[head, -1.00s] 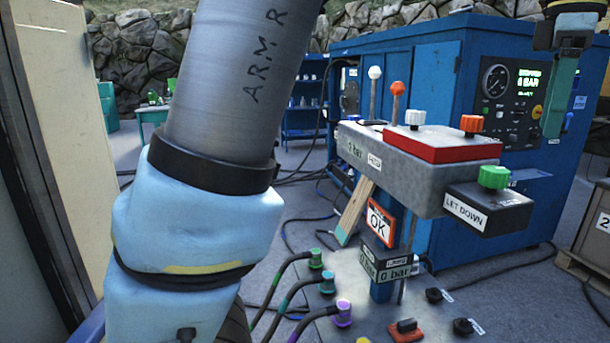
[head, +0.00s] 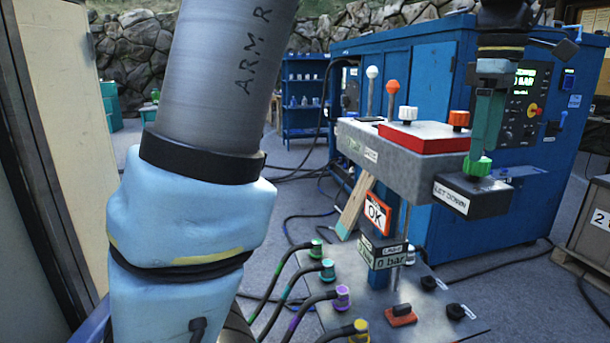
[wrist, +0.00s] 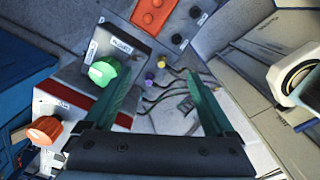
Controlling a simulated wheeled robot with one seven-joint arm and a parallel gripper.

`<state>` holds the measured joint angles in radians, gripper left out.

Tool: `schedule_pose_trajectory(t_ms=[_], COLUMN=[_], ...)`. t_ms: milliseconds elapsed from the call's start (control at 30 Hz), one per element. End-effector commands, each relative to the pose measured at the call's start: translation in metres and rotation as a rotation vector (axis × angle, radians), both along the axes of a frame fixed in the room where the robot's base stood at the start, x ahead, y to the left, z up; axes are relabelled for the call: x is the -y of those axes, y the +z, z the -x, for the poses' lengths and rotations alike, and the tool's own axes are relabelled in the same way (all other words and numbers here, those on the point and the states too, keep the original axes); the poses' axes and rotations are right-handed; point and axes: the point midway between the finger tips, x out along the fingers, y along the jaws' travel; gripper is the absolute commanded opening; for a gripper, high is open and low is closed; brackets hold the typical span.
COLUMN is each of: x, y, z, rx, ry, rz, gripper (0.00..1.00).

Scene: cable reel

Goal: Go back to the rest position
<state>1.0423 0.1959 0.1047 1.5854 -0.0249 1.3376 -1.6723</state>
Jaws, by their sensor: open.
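My gripper (head: 484,148) hangs fingers down at the upper right of the head view, in front of the green knob (head: 479,168) on the black LET DOWN box (head: 472,198). In the wrist view my gripper (wrist: 160,73) is open, with nothing between its two green fingers. There the green knob (wrist: 102,71) stands beside the left finger, outside the gap. Whether finger and knob touch, I cannot tell. My arm fills the left of the head view. No marker of a rest position shows.
The grey console head (head: 400,160) carries a red plate (head: 432,140), an orange knob (head: 458,119) and two levers. Hose couplings (head: 342,297) stand on the base below. A blue cabinet (head: 425,80) stands behind. A pale panel (head: 62,120) is at far left.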

Motion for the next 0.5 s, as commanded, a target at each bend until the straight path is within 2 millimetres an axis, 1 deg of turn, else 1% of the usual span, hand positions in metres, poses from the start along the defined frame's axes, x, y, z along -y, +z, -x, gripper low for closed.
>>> schedule_pose_trajectory(t_ms=[33, 167, 267, 367, 400, 467, 500], x=[-0.013, -0.047, -0.085, -0.139, -0.162, -0.197, -0.219], y=[-0.009, -0.036, -0.064, -0.098, -0.113, -0.134, -0.147], z=[-0.011, -0.037, -0.058, -0.076, -0.080, -0.082, -0.081], rx=[0.000, 0.011, 0.022, 0.042, 0.052, 0.065, 0.074], ry=[-0.014, -0.094, -0.175, -0.282, -0.331, -0.404, -0.453], rz=[0.000, 0.006, 0.008, 0.010, 0.008, 0.004, 0.000], gripper=[0.90, 0.90, 0.90, 0.90, 0.90, 0.90, 0.90])
